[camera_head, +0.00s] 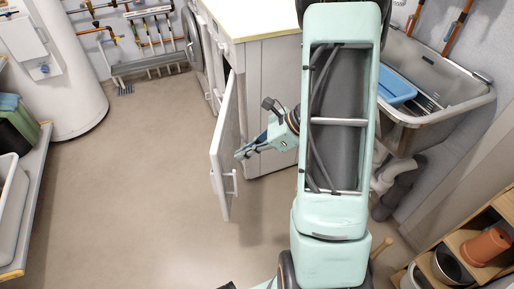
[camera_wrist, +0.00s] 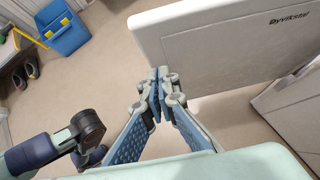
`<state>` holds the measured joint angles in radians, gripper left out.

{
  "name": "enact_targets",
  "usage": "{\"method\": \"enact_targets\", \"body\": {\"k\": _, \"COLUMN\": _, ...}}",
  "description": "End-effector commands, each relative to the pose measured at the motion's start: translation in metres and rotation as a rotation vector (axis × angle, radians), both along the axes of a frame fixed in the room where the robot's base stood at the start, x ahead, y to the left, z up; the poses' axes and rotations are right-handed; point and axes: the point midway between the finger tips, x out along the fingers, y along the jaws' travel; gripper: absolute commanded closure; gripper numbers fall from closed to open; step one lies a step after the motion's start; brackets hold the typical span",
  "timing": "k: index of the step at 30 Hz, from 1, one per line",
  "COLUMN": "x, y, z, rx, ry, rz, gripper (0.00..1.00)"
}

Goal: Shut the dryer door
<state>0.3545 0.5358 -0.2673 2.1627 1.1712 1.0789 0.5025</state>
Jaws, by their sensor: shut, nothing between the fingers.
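A white door panel (camera_head: 224,145) stands wide open from the white unit (camera_head: 270,95) under the counter. A bar handle (camera_head: 231,183) shows on it in the head view. In the wrist view the panel (camera_wrist: 225,45) fills the upper right and carries dark lettering. I take it as the dryer door. My gripper (camera_head: 241,154) is shut and empty, on the unit's side of the door and close to its face. In the wrist view my gripper's fingertips (camera_wrist: 158,75) meet beside the panel's left edge. I cannot tell whether they touch it.
The floor (camera_head: 150,180) left of the door is clear. A metal sink (camera_head: 440,100) is at the right, with a wooden shelf (camera_head: 480,240) below it. A white tank (camera_head: 65,80) stands at the left. The wrist view shows a blue bucket (camera_wrist: 68,38) and shoes (camera_wrist: 20,80).

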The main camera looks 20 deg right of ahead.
Motion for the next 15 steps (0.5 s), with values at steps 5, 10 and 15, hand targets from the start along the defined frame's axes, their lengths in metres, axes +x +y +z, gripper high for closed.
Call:
{"method": "enact_targets", "body": {"k": 5, "x": 0.012, "y": 0.026, "z": -0.003, "rx": 0.0, "ry": -0.003, "rz": 0.004, "gripper": 1.0}}
{"method": "enact_targets", "body": {"k": 10, "x": 0.018, "y": 0.036, "z": -0.002, "rx": -0.002, "ry": -0.002, "rz": 0.002, "gripper": 1.0}}
{"method": "enact_targets", "body": {"k": 15, "x": 0.019, "y": 0.038, "z": -0.001, "rx": -0.002, "ry": -0.001, "rz": 0.001, "gripper": 1.0}}
